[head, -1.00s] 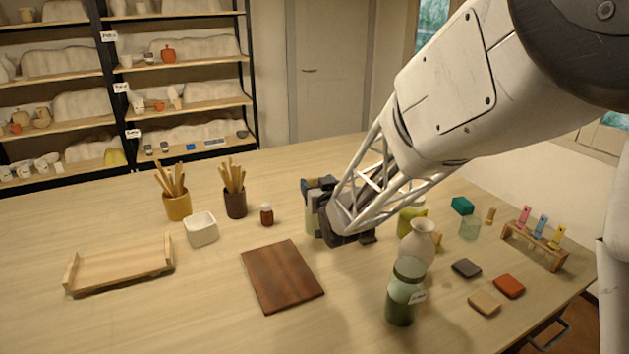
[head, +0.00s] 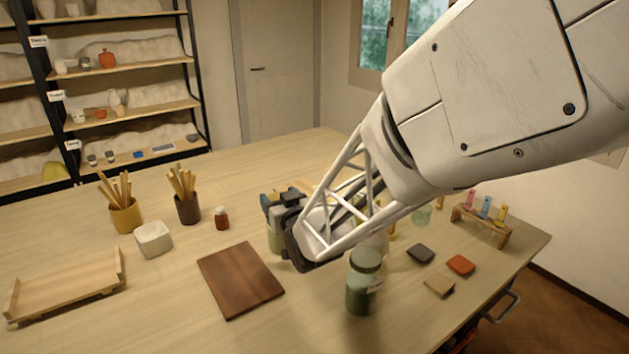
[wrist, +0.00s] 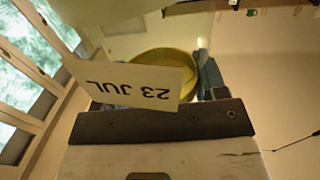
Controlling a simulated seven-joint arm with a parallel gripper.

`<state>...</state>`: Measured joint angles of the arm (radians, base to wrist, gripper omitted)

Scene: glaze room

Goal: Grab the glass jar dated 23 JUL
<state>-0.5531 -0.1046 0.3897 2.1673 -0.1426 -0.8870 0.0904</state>
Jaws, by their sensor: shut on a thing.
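My gripper (head: 280,216) is shut on a pale green glass jar (head: 274,240) above the middle of the table, right of the small red-brown bottle. Most of this jar is hidden behind my gripper and wrist. In the wrist view my gripper (wrist: 165,85) holds the jar, whose round yellowish shape (wrist: 190,62) shows behind a white tag (wrist: 135,82). The tag reads 23 JUL upside down. I cannot tell whether the jar touches the table.
A dark wooden board (head: 240,280) lies left of my gripper. The red-brown bottle (head: 221,218), a white square pot (head: 153,240), two tool cups and a wooden tray (head: 65,290) stand further left. Several tiles (head: 461,265) and a small rack (head: 482,222) are at the right.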

